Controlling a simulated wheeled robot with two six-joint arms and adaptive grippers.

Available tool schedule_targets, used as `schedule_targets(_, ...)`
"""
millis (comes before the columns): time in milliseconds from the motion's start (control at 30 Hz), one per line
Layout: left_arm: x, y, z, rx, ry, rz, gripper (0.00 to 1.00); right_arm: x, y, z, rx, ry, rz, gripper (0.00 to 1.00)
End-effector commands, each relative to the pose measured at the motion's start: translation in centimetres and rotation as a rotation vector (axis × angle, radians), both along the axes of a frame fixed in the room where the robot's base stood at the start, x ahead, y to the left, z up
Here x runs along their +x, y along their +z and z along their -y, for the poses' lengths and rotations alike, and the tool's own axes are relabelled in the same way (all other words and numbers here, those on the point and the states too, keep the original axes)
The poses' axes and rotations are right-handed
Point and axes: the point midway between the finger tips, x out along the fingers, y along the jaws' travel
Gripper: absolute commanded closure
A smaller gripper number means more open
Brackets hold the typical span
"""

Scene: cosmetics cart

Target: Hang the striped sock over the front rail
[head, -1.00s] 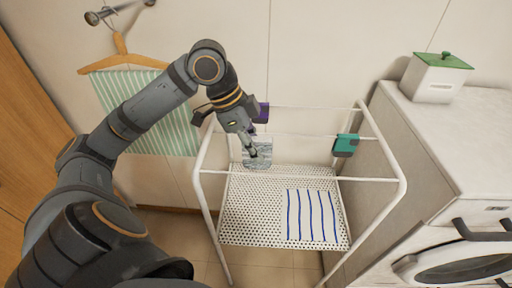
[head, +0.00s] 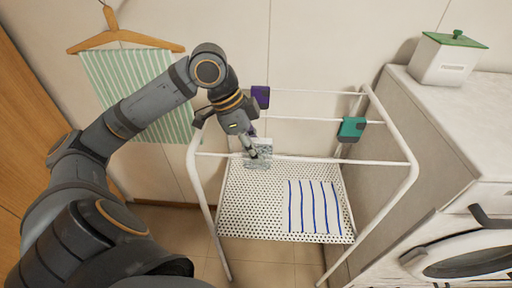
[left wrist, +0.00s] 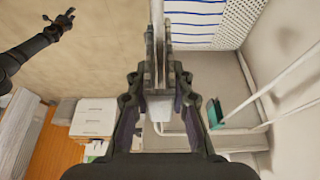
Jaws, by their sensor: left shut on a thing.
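My left gripper (head: 252,148) is shut on a thin, grey-and-white patterned cloth, the sock (head: 261,158), which hangs from the fingertips. In the left wrist view my right gripper (left wrist: 60,20) is open and empty, far from the rack.
A blue-striped white cloth (head: 315,208) lies on the perforated shelf (head: 250,212). A purple clip (head: 260,97) and a teal clip (head: 352,129) sit on the rails behind. A green-striped cloth (head: 135,85) hangs at left. A washing machine (head: 470,250) stands at right.

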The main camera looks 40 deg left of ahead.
Motion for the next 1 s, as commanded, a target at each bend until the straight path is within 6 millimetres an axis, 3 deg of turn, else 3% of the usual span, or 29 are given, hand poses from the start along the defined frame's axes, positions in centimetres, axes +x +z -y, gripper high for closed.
schedule_targets(500, 0.0, -3.7, 0.0, 0.001, 0.0, -0.001, 1.0, 0.0, -3.3, 0.0, 0.0, 0.0, 0.0, 0.6)
schedule_targets(1000, 0.0, -4.1, 0.0, 0.0, 0.0, 0.0, 1.0, -0.1, -3.6, 0.0, 0.0, 0.0, -0.003, 0.6)
